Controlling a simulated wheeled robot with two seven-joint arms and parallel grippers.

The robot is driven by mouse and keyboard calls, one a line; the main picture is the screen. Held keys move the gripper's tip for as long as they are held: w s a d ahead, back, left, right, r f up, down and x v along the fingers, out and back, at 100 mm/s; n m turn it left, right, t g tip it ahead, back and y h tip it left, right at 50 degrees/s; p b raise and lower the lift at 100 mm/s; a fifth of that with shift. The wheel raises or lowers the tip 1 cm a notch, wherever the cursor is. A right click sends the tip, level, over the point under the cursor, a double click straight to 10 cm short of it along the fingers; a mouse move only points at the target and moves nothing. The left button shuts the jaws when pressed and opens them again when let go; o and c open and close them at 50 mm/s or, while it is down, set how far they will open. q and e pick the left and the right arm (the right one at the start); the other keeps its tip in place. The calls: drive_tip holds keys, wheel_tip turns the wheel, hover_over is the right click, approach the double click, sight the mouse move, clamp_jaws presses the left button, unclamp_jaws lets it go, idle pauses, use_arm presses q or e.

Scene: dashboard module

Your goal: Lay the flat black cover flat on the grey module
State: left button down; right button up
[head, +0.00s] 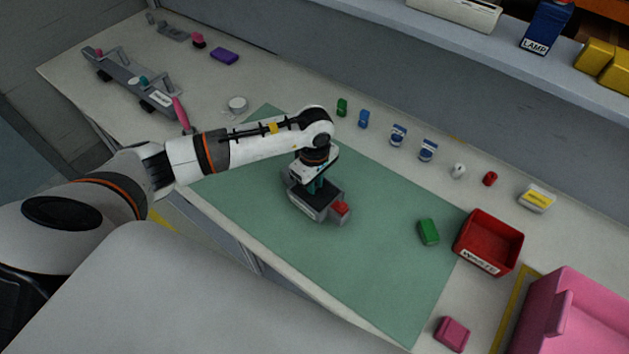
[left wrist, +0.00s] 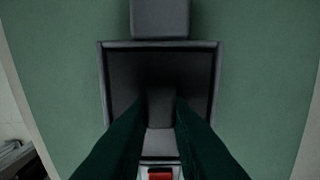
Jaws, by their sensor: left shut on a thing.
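The grey module (head: 308,205) sits on the green mat, with a red part at its right end. My left gripper (head: 317,187) points down over it, its teal fingers close above its top. In the left wrist view, the fingertips (left wrist: 160,98) are close together over the middle of the flat black cover (left wrist: 128,75), shut on it. The module's grey rim (left wrist: 102,75) shows around the dark panel. The cover looks roughly lined up with the rim, but I cannot tell whether it touches the module. The fingers hide part of it. My right gripper is not in view.
The green mat (head: 260,215) is mostly clear around the module. A green block (head: 428,232), a red bin (head: 490,243) and a pink bin (head: 575,315) stand to the right. Several small items line the back. A grey rail-like assembly (head: 130,80) lies at the far left.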

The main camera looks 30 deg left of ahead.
use_arm(q)
drive_tip(key=c, duration=1.3)
unclamp_jaws()
drive_tip(key=shift+o, duration=0.2)
wheel_tip(320, 180, up, 12)
drive_tip(key=b, duration=0.2)
drive_tip(key=shift+b, duration=0.3)
